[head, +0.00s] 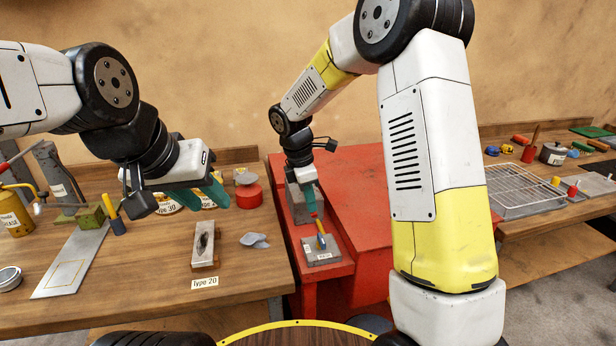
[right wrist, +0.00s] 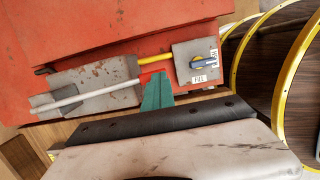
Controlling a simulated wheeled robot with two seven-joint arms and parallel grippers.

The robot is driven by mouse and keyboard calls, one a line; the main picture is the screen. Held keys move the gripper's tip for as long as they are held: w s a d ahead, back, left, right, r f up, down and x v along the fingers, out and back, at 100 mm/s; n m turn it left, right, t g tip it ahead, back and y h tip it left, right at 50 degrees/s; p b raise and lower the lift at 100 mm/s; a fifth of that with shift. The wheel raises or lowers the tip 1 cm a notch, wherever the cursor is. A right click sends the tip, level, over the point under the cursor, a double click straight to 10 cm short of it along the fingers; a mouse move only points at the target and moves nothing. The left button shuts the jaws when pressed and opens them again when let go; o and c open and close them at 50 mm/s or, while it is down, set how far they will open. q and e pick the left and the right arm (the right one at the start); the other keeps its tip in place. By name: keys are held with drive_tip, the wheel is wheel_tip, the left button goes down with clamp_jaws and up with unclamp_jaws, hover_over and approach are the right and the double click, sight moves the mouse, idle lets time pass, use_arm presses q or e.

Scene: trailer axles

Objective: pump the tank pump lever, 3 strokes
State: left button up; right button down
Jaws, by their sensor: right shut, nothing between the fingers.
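The pump block, grey and worn, (right wrist: 95,88) sits on the red tank (head: 345,180). A pale rod (right wrist: 95,95) runs along it to a red end (right wrist: 153,68), which looks like the pump lever and its grip. My right gripper (head: 312,203) points down over the tank's left side. In the right wrist view its teal fingers (right wrist: 157,92) are shut, empty and right at the red end; I cannot tell whether they touch it. My left gripper (head: 210,192) hangs over the left bench, away from the tank; its finger gap is unclear.
The left bench (head: 130,262) holds tins, a tray and a grey block (head: 204,250). A wire rack (head: 515,203) stands on the right bench.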

drive_tip(key=shift+s+f, duration=0.3)
drive_tip(key=shift+f, duration=0.2)
drive_tip(key=s+a+r, duration=0.1)
drive_tip(key=s+r, duration=0.1)
drive_tip(key=r, duration=0.5)
drive_tip(key=s+r, duration=0.2)
drive_tip(key=r, duration=0.5)
drive_tip(key=shift+s+a, duration=0.35)
drive_tip(key=shift+a, duration=0.05)
drive_tip(key=s+d+r+m+t+y, duration=0.2)
drive_tip(key=s+d+m, duration=0.4)
drive_tip(key=s+m, duration=0.3)
drive_tip(key=s+d+r+m+t+y, duration=0.2)
drive_tip(key=s+d+m, duration=0.4)
drive_tip(key=s+m, duration=0.3)
drive_tip(key=shift+d+r+m+t, duration=0.25)
drive_tip(key=shift+r+m+t, duration=0.05)
drive_tip(key=shift+m+t, duration=0.5)
drive_tip(key=c, duration=2.2)
unclamp_jaws()
